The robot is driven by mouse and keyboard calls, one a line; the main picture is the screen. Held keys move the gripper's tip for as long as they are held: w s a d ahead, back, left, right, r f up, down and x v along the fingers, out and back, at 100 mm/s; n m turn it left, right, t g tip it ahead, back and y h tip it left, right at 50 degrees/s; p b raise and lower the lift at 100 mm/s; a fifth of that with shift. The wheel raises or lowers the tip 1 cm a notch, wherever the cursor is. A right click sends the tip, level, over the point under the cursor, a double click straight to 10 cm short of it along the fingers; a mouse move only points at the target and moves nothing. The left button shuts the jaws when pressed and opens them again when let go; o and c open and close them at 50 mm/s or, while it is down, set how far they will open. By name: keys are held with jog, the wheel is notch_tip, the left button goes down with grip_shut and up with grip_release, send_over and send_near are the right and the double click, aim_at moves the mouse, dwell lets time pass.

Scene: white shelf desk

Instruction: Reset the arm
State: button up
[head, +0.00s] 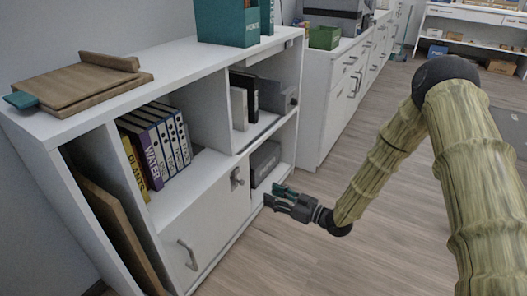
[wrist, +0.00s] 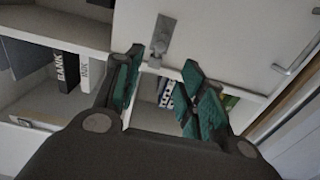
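My arm reaches in from the right in the head view, bent at its elbow. My gripper (head: 277,197) is at the low front of the white shelf desk (head: 190,58), near the right edge of its lower door. In the wrist view my gripper (wrist: 162,78) has its two green-padded fingers apart with nothing between them. Beyond the fingers are a white door with a metal latch (wrist: 160,38) and an open gap with books. I cannot tell from these views whether the gripper touches the desk.
Binders (head: 158,148) stand in the desk's upper compartment. A wooden board (head: 80,84) and a green box (head: 228,22) are on its top. A dark box (head: 264,162) sits in the lower right compartment. The wooden floor (head: 290,262) in front is clear.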

jog(key=s+d+f+m+g+h+p, duration=0.2)
jog(key=s+f+m+h, duration=0.25)
jog(key=s+f, duration=0.5)
jog(key=s+d+f+m+g+h+p, duration=0.25)
jog(key=s+f+h, duration=0.25)
jog(key=s+f, duration=0.45)
jog(key=s+d+m+g+h+p, duration=0.1)
jog(key=s+d+m+g+h, duration=0.2)
jog(key=s, duration=1)
jog(key=s+d+m+g+h+p, duration=0.1)
jog(key=s+d+g+h, duration=0.3)
jog(key=s, duration=0.8)
notch_tip(320, 180, up, 39)
jog(key=d+y+p, duration=0.1)
jog(key=y+p, duration=0.1)
jog(key=p, duration=3.5)
jog(key=shift+f+t, duration=0.2)
jog(key=shift+t, duration=0.25)
jog(key=shift+s+d, duration=0.1)
